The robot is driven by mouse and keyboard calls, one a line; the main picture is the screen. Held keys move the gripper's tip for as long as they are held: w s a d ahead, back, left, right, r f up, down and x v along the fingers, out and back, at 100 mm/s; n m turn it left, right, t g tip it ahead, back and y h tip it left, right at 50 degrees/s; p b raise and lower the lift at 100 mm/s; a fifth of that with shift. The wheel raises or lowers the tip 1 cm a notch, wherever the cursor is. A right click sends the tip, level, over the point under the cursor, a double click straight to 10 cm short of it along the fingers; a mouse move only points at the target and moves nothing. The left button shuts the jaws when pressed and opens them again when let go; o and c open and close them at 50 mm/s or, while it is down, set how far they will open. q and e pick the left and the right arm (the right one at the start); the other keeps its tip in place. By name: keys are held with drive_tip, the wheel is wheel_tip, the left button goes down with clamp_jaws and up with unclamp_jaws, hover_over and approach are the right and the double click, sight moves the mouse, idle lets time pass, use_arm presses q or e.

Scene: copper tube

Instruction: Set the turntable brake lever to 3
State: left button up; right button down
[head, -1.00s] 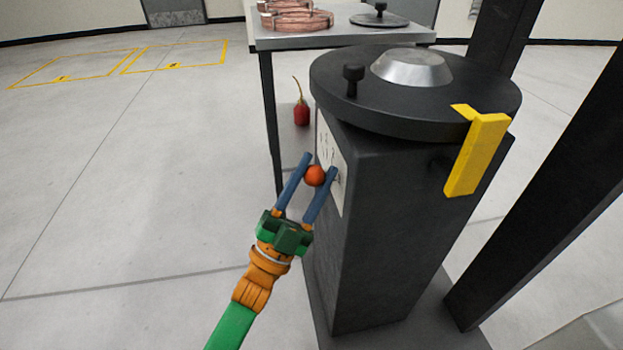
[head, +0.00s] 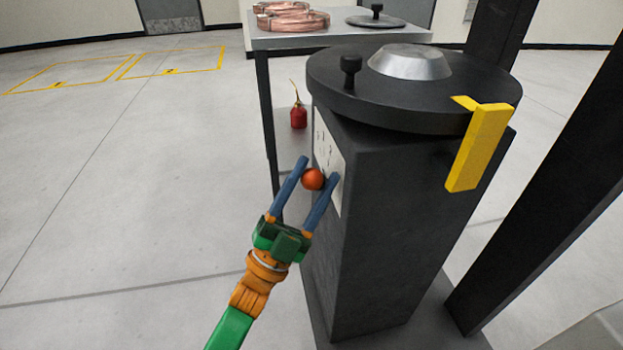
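The turntable (head: 415,100) is a dark round disc with a silver hub on top of a dark pedestal (head: 390,230). The brake lever's round orange-red knob (head: 312,179) stands out at the pedestal's left side, in front of a pale marked plate (head: 329,160). The plate's marks are too small to read, and the lever's shaft is hidden. My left gripper (head: 318,167) has its blue fingers apart, one on each side of the knob. A narrow gap shows at the left finger; contact at the right finger cannot be told. My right gripper is not in view.
A yellow block (head: 478,148) hangs at the turntable's right rim, and a black knob (head: 350,70) stands on the disc. Behind is a table (head: 330,40) with copper coils (head: 290,18). A red oil can (head: 298,116) sits below it. The floor at left is clear.

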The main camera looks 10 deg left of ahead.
use_arm(q)
drive_tip(key=shift+s+a+f, duration=0.1)
drive_tip(key=shift+s+f, duration=0.05)
drive_tip(key=v, duration=0.6)
drive_tip(key=shift+s+f, duration=0.2)
drive_tip(key=shift+s, duration=0.05)
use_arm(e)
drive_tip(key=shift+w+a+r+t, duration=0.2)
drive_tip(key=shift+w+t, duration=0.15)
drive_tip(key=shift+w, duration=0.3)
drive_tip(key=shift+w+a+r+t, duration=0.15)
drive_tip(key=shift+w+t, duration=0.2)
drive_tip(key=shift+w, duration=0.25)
use_arm(q)
drive_tip(key=shift+a, duration=0.1)
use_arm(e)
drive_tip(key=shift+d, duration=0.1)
